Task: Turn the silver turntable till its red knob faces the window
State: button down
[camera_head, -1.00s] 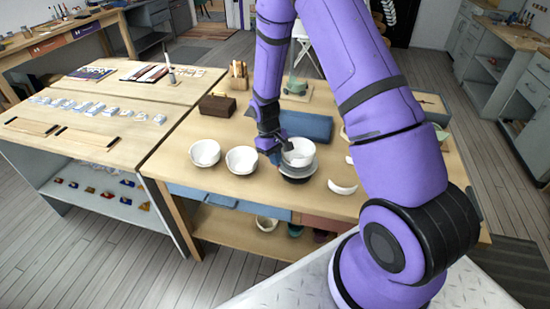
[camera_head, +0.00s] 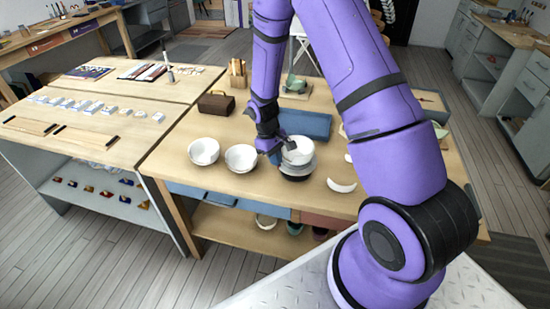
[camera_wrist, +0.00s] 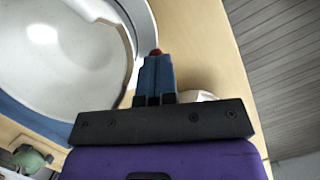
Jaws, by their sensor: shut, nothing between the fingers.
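The silver turntable (camera_head: 299,172) stands on the wooden bench with a white bowl (camera_head: 297,152) on top. In the wrist view, the turntable's pale rim (camera_wrist: 146,42) curves around the bowl's wide interior (camera_wrist: 75,65) at upper left. The red knob (camera_wrist: 155,51) shows as a small red spot at the rim, right at my fingertips. My gripper (camera_wrist: 155,62) is shut, its blue fingers together with nothing held. In the head view my gripper (camera_head: 281,153) is at the left side of the turntable. The knob is not visible there, and I cannot tell whether the fingers touch it.
Two white bowls (camera_head: 204,151) (camera_head: 241,158) stand left of the turntable. A white shard (camera_head: 341,185) lies to its right, near my arm. Bench space in front of the bowls is clear.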

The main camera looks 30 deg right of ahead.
jog(key=shift+s+n+h, duration=0.4)
jog(key=shift+s+n, duration=0.8)
jog(key=shift+n, duration=0.6)
dwell(0.8)
jog(key=shift+s+d+n+t+h, duration=0.15)
jog(key=shift+s+d+n+t, duration=0.1)
jog(key=shift+s+n, duration=0.4)
jog(key=shift+s+d+n+t+h, duration=0.15)
jog(key=shift+s+n+t, duration=0.15)
jog(key=shift+n, duration=0.65)
dwell(3.8)
